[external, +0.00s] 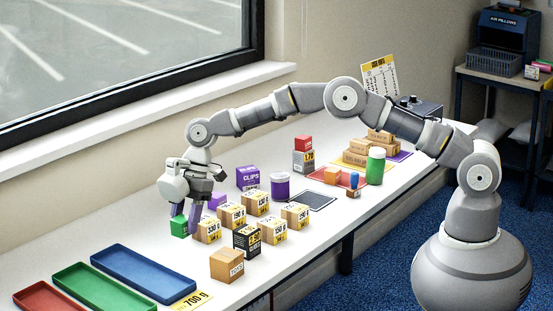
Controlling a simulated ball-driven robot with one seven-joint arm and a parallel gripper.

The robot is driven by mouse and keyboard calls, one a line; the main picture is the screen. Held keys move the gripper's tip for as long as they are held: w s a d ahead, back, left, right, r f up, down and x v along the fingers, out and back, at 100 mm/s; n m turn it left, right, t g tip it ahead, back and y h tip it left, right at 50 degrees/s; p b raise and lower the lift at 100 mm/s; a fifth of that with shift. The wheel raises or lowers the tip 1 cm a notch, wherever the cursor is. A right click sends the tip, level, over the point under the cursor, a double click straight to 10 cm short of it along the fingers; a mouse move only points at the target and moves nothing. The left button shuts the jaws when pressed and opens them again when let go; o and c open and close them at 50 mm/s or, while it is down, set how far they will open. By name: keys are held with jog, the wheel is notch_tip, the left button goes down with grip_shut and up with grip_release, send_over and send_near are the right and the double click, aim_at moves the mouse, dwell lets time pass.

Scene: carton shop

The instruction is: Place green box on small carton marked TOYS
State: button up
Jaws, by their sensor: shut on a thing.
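The green box (179,227) is a small bright cube at the left of the group of cartons. My gripper (184,216) points down with its purple-grey fingers shut on the green box. I cannot tell whether the box touches the table or hangs just above it. The small carton marked TOYS (227,265) is a plain brown box, upright near the front edge of the table. Its visible top is bare. It stands to the right of and nearer the camera than my gripper.
Several brown cartons with yellow labels (207,231) stand just right of my gripper. A black carton (246,241) stands behind the TOYS carton. Blue (143,274), green (84,291) and red (48,297) trays lie at the front left. A purple CLIPS box (247,177) stands farther back.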

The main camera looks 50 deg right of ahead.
notch_tip(320, 180, up, 2)
jog(key=shift+r+p, duration=0.1)
jog(key=shift+p, duration=0.2)
jog(key=s+d+r+p, duration=0.1)
jog(key=s+d+p, duration=0.4)
jog(key=s, duration=0.7)
jog(key=s+d+p, duration=0.4)
jog(key=s+d, duration=0.3)
jog(key=s, duration=0.5)
jog(key=b, duration=0.3)
send_over(226, 255)
jog(key=d, duration=0.2)
jog(key=shift+a+f+m, duration=0.2)
jog(key=shift+f+m, duration=0.2)
jog(key=shift+f, duration=0.35)
jog(key=shift+f+b, duration=0.5)
jog(key=shift+f, duration=1.25)
jog(key=shift+f, duration=0.2)
jog(key=o, duration=1.1)
jog(key=shift+c, duration=0.2)
jog(key=shift+r, duration=0.1)
